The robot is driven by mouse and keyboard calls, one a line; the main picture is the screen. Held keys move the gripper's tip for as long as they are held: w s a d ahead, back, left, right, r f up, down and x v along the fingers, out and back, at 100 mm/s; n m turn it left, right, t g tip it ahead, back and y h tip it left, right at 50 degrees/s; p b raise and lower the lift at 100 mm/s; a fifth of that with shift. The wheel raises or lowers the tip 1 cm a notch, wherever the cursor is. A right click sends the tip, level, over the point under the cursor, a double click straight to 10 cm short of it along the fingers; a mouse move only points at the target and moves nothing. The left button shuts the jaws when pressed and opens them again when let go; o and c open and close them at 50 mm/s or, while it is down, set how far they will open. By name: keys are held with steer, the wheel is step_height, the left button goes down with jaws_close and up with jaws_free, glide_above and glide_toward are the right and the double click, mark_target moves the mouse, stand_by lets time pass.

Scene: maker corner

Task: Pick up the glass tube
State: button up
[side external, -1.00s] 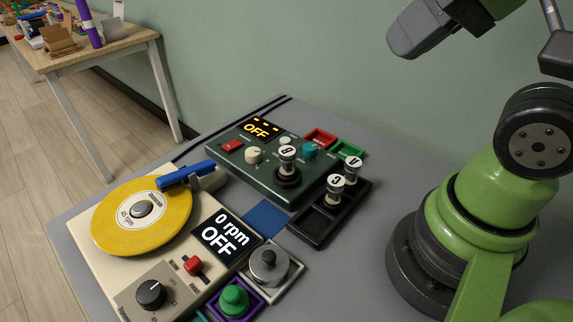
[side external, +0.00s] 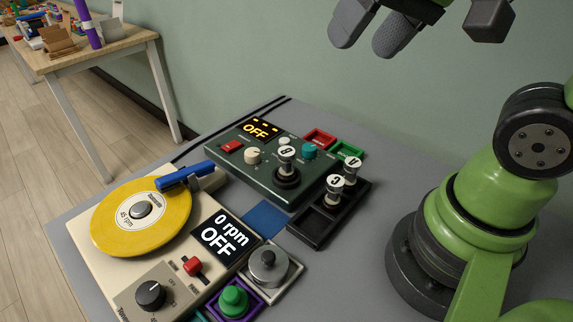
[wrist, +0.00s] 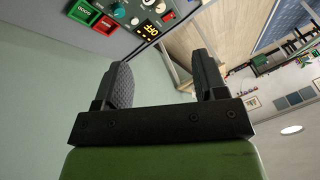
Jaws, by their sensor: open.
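Several small glass tubes with white lettered caps show in the side view. One tube (side external: 287,165) stands upright in the round dark socket of a dark green control box (side external: 245,171). Two more tubes stand in a black rack: a front tube (side external: 333,195) marked C and a rear tube (side external: 351,176) apparently marked A. My gripper (side external: 374,40) is high above the table near the top edge, open and empty, well apart from the tubes. In the wrist view, its two dark fingers (wrist: 163,78) are spread with nothing between them.
The black rack (side external: 309,230) has an empty front compartment. A turntable with a yellow record (side external: 115,222) and blue arm (side external: 185,176) stands left. Red (side external: 319,138) and green (side external: 346,150) trays lie behind. A metal knob (side external: 268,266) and green button (side external: 233,300) sit in front.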

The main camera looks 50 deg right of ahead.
steer(key=w+f+g+h, duration=0.1)
steer(key=w+f+g, duration=0.2)
steer(key=w+f, duration=0.55)
steer(key=m+g, duration=0.1)
steer(key=g, duration=0.1)
glide_above(286, 151)
steer(key=shift+h, duration=0.3)
steer(key=f, duration=0.6)
steer(key=shift+w+d+f, duration=0.25)
step_height(286, 151, down, 4)
steer(key=shift+f, duration=0.25)
steer(key=shift+s+a+f, duration=0.15)
steer(key=shift+f, duration=1.35)
steer(key=shift+s+a+f, duration=0.1)
steer(key=shift+s+f, duration=0.05)
steer(key=shift+f, duration=1.35)
steer(key=c, duration=1.1)
